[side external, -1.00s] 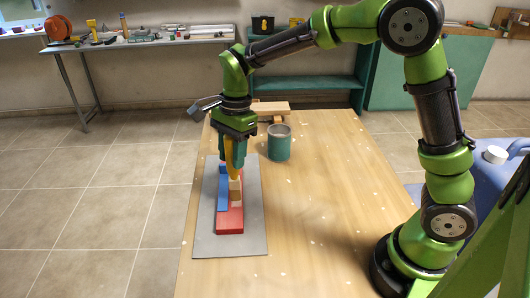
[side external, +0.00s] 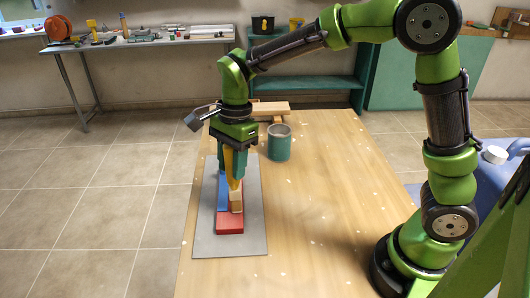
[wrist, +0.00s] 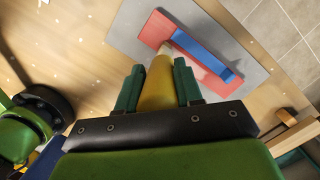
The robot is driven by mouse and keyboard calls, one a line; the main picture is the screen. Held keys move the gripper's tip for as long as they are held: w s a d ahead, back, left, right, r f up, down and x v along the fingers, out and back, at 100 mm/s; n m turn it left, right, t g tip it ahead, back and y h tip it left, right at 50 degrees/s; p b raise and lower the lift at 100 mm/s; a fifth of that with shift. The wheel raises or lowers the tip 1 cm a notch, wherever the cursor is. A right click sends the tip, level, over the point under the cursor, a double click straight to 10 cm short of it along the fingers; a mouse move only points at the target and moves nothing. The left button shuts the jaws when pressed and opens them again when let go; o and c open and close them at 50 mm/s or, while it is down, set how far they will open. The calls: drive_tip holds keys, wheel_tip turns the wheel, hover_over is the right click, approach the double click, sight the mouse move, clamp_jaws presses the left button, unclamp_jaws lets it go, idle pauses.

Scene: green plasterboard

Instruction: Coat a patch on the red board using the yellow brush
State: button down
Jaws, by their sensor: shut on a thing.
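The red board (side external: 230,224) lies flat on a grey sheet (side external: 255,238) on the wooden table. A raised blue bar (side external: 222,196) runs along the board; it also shows in the wrist view (wrist: 206,56). My gripper (side external: 234,168) is shut on the yellow brush (wrist: 155,88), its teal fingers either side of the handle. The brush points down, with its pale tip (side external: 236,200) over the board beside the blue bar. I cannot tell whether the tip touches the board. No coated patch can be made out.
A teal pot (side external: 279,143) stands on the table to the right of my gripper. A wooden piece (side external: 262,108) lies at the table's far end. The table's right side is clear apart from pale specks.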

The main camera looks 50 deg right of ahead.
drive_tip(key=shift+f, duration=0.1)
drive_tip(key=w+d, duration=0.9)
drive_tip(key=shift+w+d, duration=0.15)
drive_tip(key=shift+d, duration=0.05)
idle(2.3)
idle(0.4)
